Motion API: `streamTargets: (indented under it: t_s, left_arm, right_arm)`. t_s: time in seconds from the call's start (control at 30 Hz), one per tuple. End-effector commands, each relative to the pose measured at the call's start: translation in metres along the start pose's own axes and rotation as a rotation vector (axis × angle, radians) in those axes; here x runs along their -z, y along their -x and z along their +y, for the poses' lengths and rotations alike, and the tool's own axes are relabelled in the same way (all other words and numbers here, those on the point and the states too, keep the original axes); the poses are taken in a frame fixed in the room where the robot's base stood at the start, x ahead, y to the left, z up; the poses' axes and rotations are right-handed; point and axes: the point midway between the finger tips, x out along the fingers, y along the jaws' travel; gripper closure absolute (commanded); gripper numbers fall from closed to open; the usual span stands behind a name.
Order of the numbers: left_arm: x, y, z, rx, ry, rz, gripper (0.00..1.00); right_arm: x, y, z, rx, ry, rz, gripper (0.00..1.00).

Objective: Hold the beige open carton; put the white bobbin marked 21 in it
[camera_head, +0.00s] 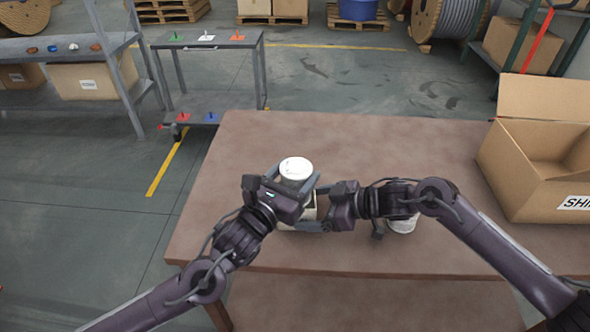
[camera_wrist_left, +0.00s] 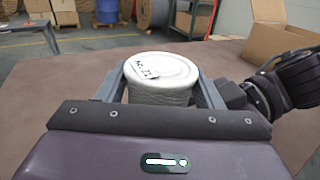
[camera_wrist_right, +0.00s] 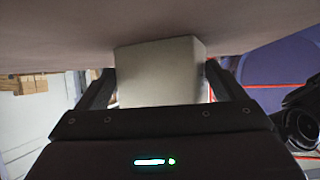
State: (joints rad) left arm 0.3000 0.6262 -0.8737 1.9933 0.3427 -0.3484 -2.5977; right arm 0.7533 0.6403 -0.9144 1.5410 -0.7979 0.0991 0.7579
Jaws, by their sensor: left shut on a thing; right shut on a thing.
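The white bobbin marked 21 (camera_head: 296,168) stands upright between the fingers of my left gripper (camera_head: 293,182), which is shut on it. Its white top with the handwritten mark shows in the left wrist view (camera_wrist_left: 162,70). The beige carton (camera_head: 298,213) is on the table just below the bobbin, mostly hidden by my left gripper and the bobbin. My right gripper (camera_head: 314,207) is shut on the carton from the right; its plain side shows in the right wrist view (camera_wrist_right: 160,75). Whether the bobbin's lower end is inside the carton is hidden.
Another white bobbin (camera_head: 402,224) stands on the brown table (camera_head: 350,140), partly behind my right arm. A large open cardboard box (camera_head: 545,160) stands at the table's right side. The table's far left is clear. A shelf (camera_head: 120,50) and a small rack (camera_head: 215,95) stand beyond.

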Motion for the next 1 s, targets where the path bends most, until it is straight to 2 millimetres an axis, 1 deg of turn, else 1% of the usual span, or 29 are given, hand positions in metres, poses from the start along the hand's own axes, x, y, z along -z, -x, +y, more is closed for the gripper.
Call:
streamTargets:
  t_s: [1.0]
  left_arm:
    - [0.041, 0.000, 0.000, -0.001, 0.000, -0.001, 0.64]
  right_arm:
    - [0.000, 0.000, 0.000, 0.000, 0.000, 0.000, 0.23]
